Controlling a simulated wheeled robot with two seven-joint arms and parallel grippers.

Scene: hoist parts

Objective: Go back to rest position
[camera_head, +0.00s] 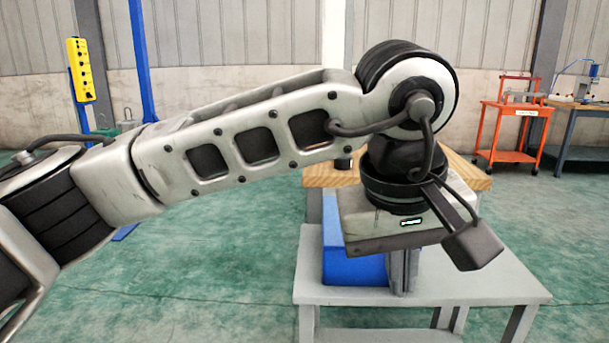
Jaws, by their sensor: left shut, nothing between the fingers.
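My left arm comes in from the left and reaches across the middle of the view. My left gripper (404,280) hangs at its end, pointing down, with its grey fingers together and nothing seen between them. It shows in front of a blue bin (350,262) and above a grey table (440,290). My wrist hides part of the bin and of the wooden top behind it. I cannot tell whether the fingers touch anything. My right gripper is not in view.
A wooden tabletop (320,177) shows behind my wrist. An orange cart (513,125) and a workbench (585,108) stand at the back right. A yellow control box (80,70) and a blue post (142,60) are at the back left. Green floor (230,270) lies open between.

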